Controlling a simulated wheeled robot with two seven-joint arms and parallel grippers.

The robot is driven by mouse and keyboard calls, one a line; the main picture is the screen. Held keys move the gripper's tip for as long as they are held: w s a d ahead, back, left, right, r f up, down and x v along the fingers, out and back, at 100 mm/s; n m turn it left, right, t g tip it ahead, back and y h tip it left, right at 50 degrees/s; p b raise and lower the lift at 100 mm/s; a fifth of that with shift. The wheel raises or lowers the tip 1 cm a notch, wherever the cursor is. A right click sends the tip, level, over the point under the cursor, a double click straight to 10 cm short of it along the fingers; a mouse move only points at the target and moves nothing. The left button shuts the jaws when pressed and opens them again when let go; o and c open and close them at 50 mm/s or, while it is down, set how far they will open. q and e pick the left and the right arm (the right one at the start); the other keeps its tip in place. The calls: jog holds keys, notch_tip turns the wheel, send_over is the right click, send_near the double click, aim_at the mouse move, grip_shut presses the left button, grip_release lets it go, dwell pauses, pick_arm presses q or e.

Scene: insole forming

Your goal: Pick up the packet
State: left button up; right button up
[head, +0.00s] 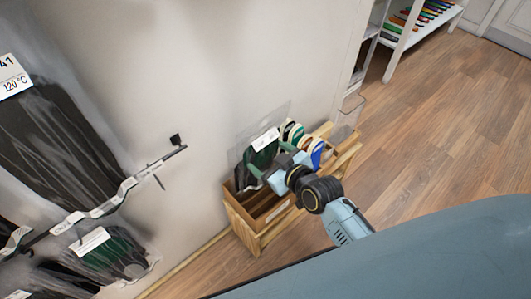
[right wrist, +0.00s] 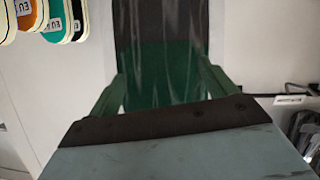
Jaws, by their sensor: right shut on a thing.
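The packet (head: 258,148) is a clear bag with a dark and green content and a white label. It is upright above the wooden box, near the wall. My right gripper (head: 267,160) is shut on it. In the right wrist view the packet (right wrist: 165,45) stands between the two green fingers (right wrist: 165,90), its lower part green and its upper part dark. The gripper body hides its bottom edge in that view. My left gripper is not in view.
A wooden box (head: 238,218) stands on the floor by the wall. Several insoles (head: 313,150) stand at its right side, close to my right gripper. Other packets (head: 105,250) hang on wall hooks at left. A white shelf (head: 398,40) is at the back; the floor at right is clear.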

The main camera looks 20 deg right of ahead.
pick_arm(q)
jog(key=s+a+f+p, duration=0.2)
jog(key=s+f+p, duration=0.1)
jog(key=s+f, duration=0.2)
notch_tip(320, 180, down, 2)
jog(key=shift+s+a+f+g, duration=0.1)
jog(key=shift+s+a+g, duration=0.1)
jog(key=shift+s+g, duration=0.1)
pick_arm(e)
jog(key=s+d, duration=0.4)
jog(key=s, duration=1.1)
jog(key=shift+s+d, duration=0.15)
jog(key=shift+s, duration=0.15)
